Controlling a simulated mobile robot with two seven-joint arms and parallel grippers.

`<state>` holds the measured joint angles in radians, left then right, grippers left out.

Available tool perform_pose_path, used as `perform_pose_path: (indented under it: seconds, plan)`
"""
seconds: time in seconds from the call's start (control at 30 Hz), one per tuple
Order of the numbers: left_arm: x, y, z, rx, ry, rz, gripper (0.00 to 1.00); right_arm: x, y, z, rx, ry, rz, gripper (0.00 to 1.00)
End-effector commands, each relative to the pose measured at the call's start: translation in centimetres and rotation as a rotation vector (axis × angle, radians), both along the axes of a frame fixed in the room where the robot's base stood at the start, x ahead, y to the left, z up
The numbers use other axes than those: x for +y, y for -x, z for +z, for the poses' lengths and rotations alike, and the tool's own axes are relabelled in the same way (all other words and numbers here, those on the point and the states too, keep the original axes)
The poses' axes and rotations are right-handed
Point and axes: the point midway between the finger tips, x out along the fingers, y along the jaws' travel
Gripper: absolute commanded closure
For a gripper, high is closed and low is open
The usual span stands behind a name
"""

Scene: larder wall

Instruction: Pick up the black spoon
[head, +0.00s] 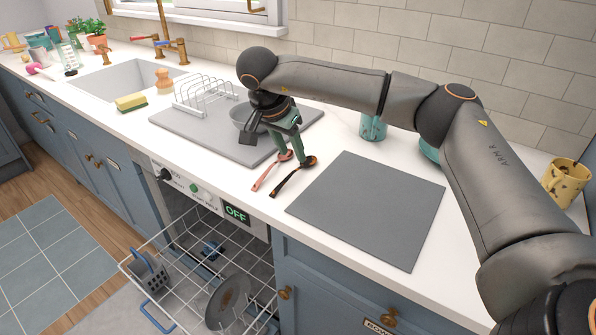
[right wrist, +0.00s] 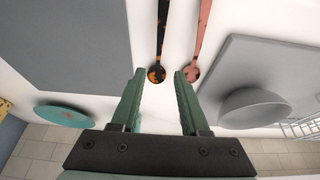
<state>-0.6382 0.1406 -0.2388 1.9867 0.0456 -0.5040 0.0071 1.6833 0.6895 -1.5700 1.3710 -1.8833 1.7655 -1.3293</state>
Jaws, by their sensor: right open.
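The black spoon (head: 292,176) lies on the white counter, its bowl toward the wall and its handle toward the front edge. In the right wrist view the spoon (right wrist: 157,75) has a dark bowl with orange mottling, lying between the fingertip lines. My right gripper (head: 291,160) is open and empty, pointing down over the bowl end of the spoons. In the right wrist view the gripper (right wrist: 160,72) has its right finger near the gap between the two spoons. I cannot tell its exact height. My left gripper is not in view.
A pink spoon (head: 267,176) lies close left of the black one. A grey mat (head: 370,208) is to the right, a drying mat (head: 200,134) with a grey bowl (right wrist: 255,105) to the left. An open dishwasher rack (head: 180,285) is below the counter front.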

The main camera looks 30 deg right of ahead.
Motion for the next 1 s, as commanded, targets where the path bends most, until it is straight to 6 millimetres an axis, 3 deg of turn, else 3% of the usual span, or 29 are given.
perform_pose_path:
  seconds: [0.33,0.67,1.0]
  plan:
    - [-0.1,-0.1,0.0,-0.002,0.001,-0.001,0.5,-1.8,-0.3,-4.3,0.002,0.0,-0.002,0.55]
    - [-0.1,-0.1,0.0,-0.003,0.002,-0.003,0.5,-2.0,-0.4,-4.8,0.0,-0.001,-0.001,0.56]
    - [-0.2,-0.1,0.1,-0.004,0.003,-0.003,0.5,-1.9,-0.4,-4.8,0.0,-0.001,-0.001,0.94]
